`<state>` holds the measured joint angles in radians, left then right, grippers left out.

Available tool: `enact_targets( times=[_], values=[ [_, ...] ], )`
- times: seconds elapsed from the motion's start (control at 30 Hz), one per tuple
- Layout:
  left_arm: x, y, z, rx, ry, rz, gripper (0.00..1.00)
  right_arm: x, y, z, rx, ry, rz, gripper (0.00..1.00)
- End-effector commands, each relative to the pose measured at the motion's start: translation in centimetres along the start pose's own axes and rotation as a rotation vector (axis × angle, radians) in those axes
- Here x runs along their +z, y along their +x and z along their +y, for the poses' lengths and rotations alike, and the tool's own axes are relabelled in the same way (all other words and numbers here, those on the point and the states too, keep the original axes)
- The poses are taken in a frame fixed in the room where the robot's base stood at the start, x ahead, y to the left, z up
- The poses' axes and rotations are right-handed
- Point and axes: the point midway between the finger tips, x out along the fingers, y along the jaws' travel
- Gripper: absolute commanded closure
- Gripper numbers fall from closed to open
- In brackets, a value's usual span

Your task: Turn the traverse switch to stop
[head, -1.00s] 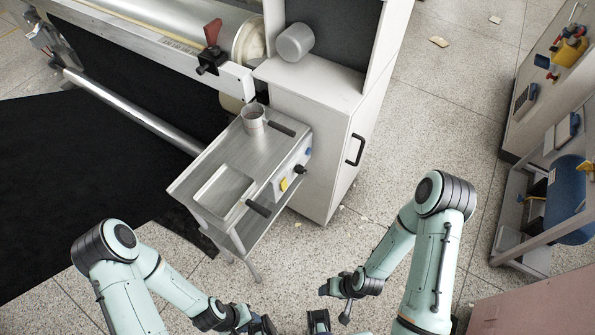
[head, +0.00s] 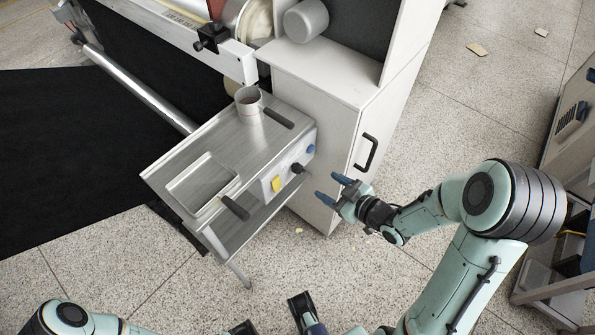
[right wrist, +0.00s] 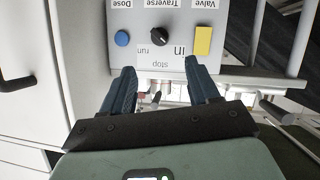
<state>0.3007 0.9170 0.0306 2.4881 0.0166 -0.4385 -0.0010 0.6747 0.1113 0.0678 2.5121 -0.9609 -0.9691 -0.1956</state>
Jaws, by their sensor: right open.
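The traverse switch is a black rotary knob (head: 298,168) on the pale front panel of the metal cart. My right gripper (head: 327,187) is open and empty, a little right of the panel. In the right wrist view its fingers (right wrist: 158,69) point toward the panel, apart from the knob. My left arm is low at left; its gripper's jaws are unclear at the bottom edge.
A blue button (right wrist: 122,38) and a yellow button (right wrist: 203,41) flank the knob. A cup (head: 248,103) stands on the cart top (head: 232,140). Black handles stick out nearby. A white cabinet (head: 330,135) with a black handle stands close behind the gripper. Speckled floor is open.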

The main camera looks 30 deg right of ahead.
Motion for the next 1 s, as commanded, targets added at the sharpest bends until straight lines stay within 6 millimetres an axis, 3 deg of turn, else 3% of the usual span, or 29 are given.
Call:
enact_targets(
  times=[0.3,0.5,0.7,1.0],
  values=[
    [-2.0,1.4,-0.5,-0.002,-0.004,0.054,0.57,0.3,6.7,-0.2,-0.004,0.006,-0.001,0.4],
    [-3.3,2.0,-0.8,-0.003,-0.007,0.087,0.57,0.2,10.2,-0.2,-0.002,0.006,-0.001,0.4],
    [-3.8,2.2,-0.9,-0.004,-0.008,0.102,0.57,0.1,11.8,-0.1,0.0,0.005,-0.002,0.4],
    [-3.9,2.2,-0.9,-0.004,-0.009,0.104,0.57,0.1,12.0,-0.1,0.0,0.005,-0.003,0.4]
  ],
)
